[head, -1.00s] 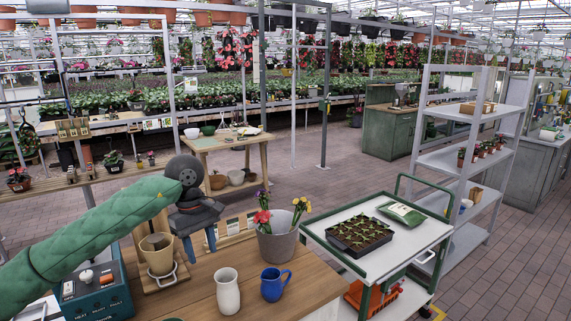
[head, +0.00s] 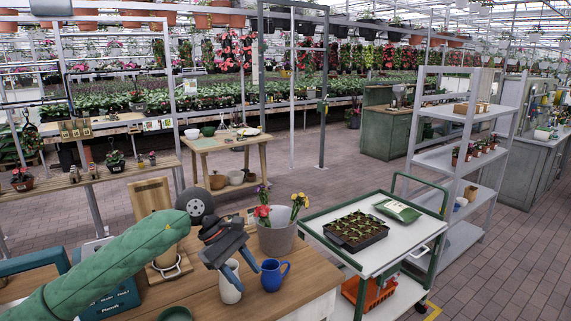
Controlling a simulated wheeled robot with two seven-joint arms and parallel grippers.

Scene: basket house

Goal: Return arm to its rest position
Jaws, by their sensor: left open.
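My left arm, in a green quilted sleeve, comes in from the lower left across the wooden table (head: 205,306). My left gripper (head: 248,281) is open, with its dark blue fingers pointing down to the right. It overlaps the upper part of the white vase (head: 230,294) in the picture, and I cannot tell whether they touch. The blue mug (head: 272,277) stands just right of the fingers. My right gripper is not in view.
A teal box (head: 108,303) and a wooden stand (head: 150,196) are partly hidden by my left arm. A grey shelf rack (head: 441,162) stands further right.

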